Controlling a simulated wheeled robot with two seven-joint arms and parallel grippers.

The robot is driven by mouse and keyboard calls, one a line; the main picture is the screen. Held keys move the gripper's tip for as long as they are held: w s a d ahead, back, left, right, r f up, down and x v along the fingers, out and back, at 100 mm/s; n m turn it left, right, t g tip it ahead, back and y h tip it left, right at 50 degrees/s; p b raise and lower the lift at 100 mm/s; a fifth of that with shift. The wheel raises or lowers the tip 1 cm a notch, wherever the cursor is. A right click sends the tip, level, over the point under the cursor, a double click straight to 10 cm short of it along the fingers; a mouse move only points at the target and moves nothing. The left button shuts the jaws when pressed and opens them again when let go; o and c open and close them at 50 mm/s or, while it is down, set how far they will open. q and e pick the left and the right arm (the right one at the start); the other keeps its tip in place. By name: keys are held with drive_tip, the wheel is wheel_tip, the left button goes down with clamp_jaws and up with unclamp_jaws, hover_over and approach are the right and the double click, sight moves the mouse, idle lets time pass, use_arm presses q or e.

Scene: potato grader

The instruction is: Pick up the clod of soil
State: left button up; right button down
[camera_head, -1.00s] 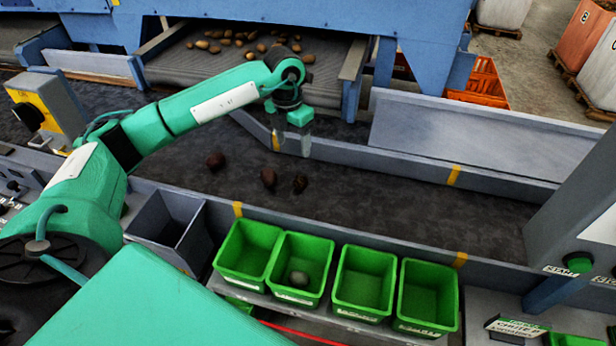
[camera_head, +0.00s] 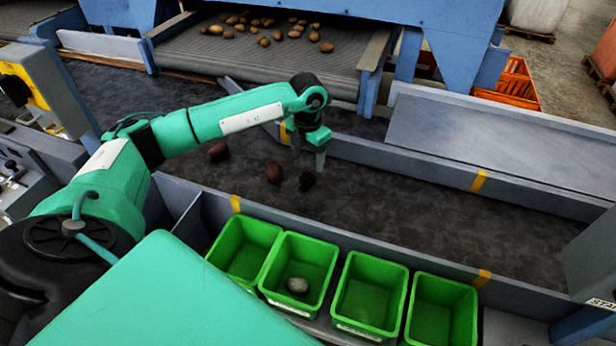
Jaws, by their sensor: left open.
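Three dark brown lumps lie on the dark belt. The right-hand one (camera_head: 307,181) is the smallest and looks rough and nearly black, most like a clod of soil. The middle lump (camera_head: 273,172) and the left lump (camera_head: 218,151) are rounder and reddish brown. My left gripper (camera_head: 308,158) is open and empty, pointing down. In the picture its fingers are just above and behind the right-hand lump. I cannot tell its exact height over the belt. My right gripper is not in view.
Several green bins (camera_head: 358,297) stand along the belt's front edge; one holds a grey stone (camera_head: 297,285). Low grey side walls (camera_head: 400,163) bound the belt. Potatoes (camera_head: 264,42) lie on the conveyor at the back. The belt to the right (camera_head: 430,205) is clear.

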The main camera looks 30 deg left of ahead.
sight(307, 174)
use_arm(q)
drive_tip(key=shift+w+f, duration=0.1)
drive_tip(key=shift+f, duration=1.2)
drive_tip(key=shift+f+p, duration=0.3)
drive_tip(key=shift+p, duration=0.15)
wheel_tip(307, 174, down, 4)
drive_tip(key=shift+r+p, duration=0.15)
drive_tip(key=shift+p, duration=0.6)
drive_tip(key=shift+f, duration=0.45)
drive_tip(key=shift+c, duration=0.3)
drive_tip(key=c, duration=1)
